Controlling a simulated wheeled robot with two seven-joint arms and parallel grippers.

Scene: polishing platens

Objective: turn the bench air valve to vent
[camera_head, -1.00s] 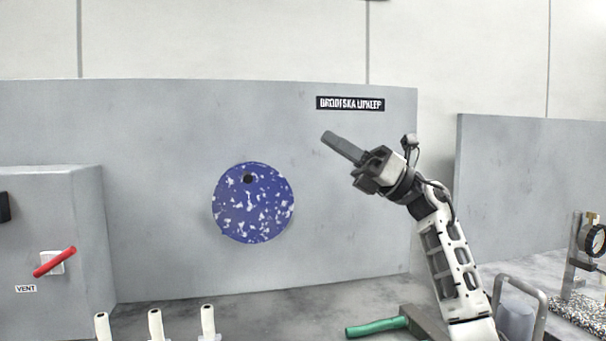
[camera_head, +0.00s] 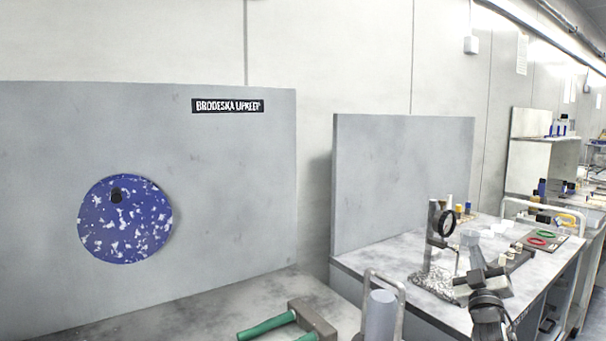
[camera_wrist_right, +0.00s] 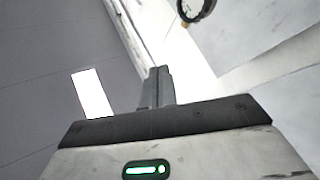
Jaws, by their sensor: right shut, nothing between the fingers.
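The bench air valve is not in either view now. My right gripper (camera_head: 478,258) is low at the right of the head view, in front of the second bench and close in the picture to a stand with a dark ring. In the right wrist view its fingers (camera_wrist_right: 157,86) are shut together with nothing between them. My left gripper is not in view.
A speckled blue disc (camera_head: 125,220) is on the grey panel (camera_head: 230,180) at left. Green-handled tools (camera_head: 268,327) and a grey cylinder (camera_head: 381,315) are at the bottom. The ring stand (camera_head: 431,240) and several small items occupy the second bench (camera_head: 385,258).

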